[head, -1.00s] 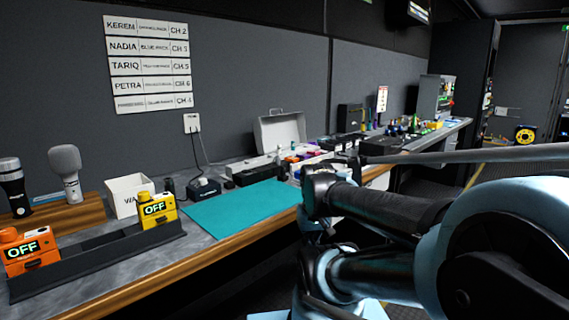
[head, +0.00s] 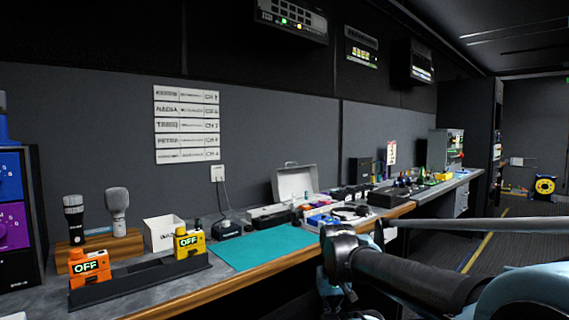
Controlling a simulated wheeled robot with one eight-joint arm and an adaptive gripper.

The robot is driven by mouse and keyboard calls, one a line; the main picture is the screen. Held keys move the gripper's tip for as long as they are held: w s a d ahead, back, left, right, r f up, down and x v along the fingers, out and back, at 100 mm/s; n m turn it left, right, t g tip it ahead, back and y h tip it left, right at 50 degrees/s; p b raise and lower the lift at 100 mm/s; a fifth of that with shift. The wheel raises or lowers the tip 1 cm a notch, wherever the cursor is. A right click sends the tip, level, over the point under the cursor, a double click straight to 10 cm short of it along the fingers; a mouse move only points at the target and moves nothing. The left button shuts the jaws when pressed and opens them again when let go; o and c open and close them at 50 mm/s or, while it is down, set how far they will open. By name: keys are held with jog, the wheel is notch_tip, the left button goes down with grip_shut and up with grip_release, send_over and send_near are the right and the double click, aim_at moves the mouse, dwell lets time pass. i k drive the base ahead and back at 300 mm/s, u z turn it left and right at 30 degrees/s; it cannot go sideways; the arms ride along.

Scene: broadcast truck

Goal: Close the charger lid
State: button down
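An open pale grey case stands on the worktop against the back wall in the head view. Its raised lid (head: 295,182) stands upright, leaning slightly back.
A teal mat (head: 262,247) lies bare before the case. To its left are a black tray (head: 140,281) with orange and yellow packs reading OFF, a white box (head: 163,233) and two microphones. Small gear crowds the bench to the right. The floor (head: 510,235) at right looks clear.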

aim_at(286, 181)
jog(key=u, duration=2)
jog(key=k, duration=1)
jog(key=z, duration=1.95)
jog(key=i, duration=1)
